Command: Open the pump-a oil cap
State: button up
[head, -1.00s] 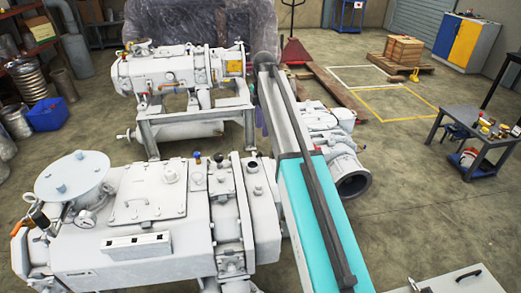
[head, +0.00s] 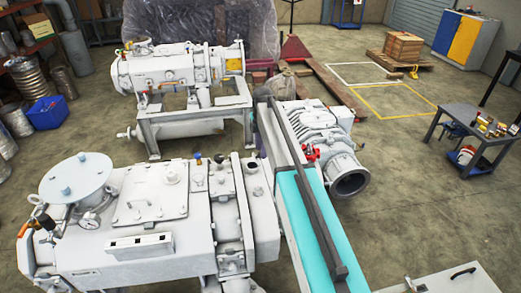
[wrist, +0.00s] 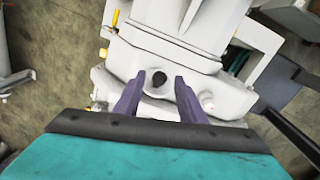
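In the wrist view, my gripper (wrist: 158,92) is open, with its two purple fingers apart and nothing between their tips. A small dark round piece (wrist: 160,79) on a white machine (wrist: 185,30) shows between and beyond the fingertips. I cannot tell whether it is the oil cap or an open port, nor the distance to it. In the head view, a white pump (head: 150,230) fills the near left. It has a short dark-topped stub (head: 252,164), a blue-topped fitting (head: 198,156) and a brownish one (head: 219,158). My arm hides most of my gripper there.
A second white pump (head: 170,70) stands on a metal frame behind. A ribbed white machine with a wide flange (head: 349,181) is right of my arm. A dark table (head: 475,118) with small items stands at the right. Open floor (head: 410,180) lies between.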

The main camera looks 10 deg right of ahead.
jog(key=shift+f, duration=0.75)
jog(key=shift+c, duration=0.2)
grip_shut()
jog(key=shift+d, duration=0.1)
jog(key=d+y+b, duration=0.1)
jog(key=y+b, duration=0.1)
jog(key=d+f+y+b, duration=0.1)
jog(key=d+y+b, duration=0.1)
jog(key=shift+w+f+y+b, duration=0.1)
jog(key=shift+f+y+b, duration=0.1)
jog(key=shift+y+b, duration=0.1)
jog(key=y+b, duration=0.1)
jog(key=b, duration=0.1)
jog(key=d+f+y+b, duration=0.1)
jog(key=y+b, duration=0.1)
jog(key=shift+d, duration=0.25)
